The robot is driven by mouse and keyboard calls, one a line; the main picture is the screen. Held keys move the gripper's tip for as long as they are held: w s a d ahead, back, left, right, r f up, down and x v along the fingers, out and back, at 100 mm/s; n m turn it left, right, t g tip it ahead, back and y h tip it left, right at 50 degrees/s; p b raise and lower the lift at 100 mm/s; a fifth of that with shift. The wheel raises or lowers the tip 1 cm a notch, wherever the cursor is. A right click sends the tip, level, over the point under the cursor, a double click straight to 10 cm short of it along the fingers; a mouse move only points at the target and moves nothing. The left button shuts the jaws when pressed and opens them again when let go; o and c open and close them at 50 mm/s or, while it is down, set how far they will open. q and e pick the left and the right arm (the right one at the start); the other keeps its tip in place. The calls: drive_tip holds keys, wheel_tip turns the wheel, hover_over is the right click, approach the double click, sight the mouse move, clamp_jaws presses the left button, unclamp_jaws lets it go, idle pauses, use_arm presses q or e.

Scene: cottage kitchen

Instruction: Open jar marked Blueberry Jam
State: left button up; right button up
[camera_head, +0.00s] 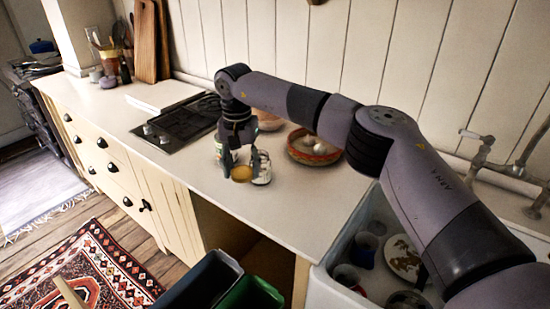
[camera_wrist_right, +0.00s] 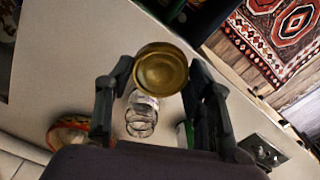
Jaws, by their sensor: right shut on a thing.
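My right gripper (camera_head: 241,163) points down over the counter and is shut on a round gold lid (camera_head: 241,174). In the right wrist view, the lid (camera_wrist_right: 160,72) sits between the two fingertips (camera_wrist_right: 158,80). A clear glass jar (camera_head: 262,168) with a pale label stands just right of the lid. In the wrist view this jar (camera_wrist_right: 142,115) shows below the lid, which looks apart from it. Another jar (camera_head: 219,147) stands behind the gripper, partly hidden. The label writing is too small to read. My left gripper is not in view.
A patterned orange bowl (camera_head: 315,148) with pale round items stands right of the jars. A black hob (camera_head: 180,121) lies to the left. A sink (camera_head: 355,289) with dishes is at the lower right. The counter front (camera_head: 280,212) is clear; bins (camera_head: 247,296) stand below.

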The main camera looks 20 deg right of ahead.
drive_tip(key=s+d+f+n, duration=0.1)
drive_tip(key=s+f+n, duration=0.1)
drive_tip(key=s+f, duration=0.5)
drive_tip(key=s+d+f+n, duration=0.1)
drive_tip(key=s+f, duration=0.6)
drive_tip(key=s, duration=0.7)
drive_tip(key=s+d+f+n, duration=0.1)
drive_tip(key=s+f+n, duration=0.2)
drive_tip(key=s+f, duration=0.4)
drive_tip(key=shift+s+d+n, duration=0.3)
drive_tip(key=shift+s+n, duration=0.1)
drive_tip(key=shift+s, duration=1.65)
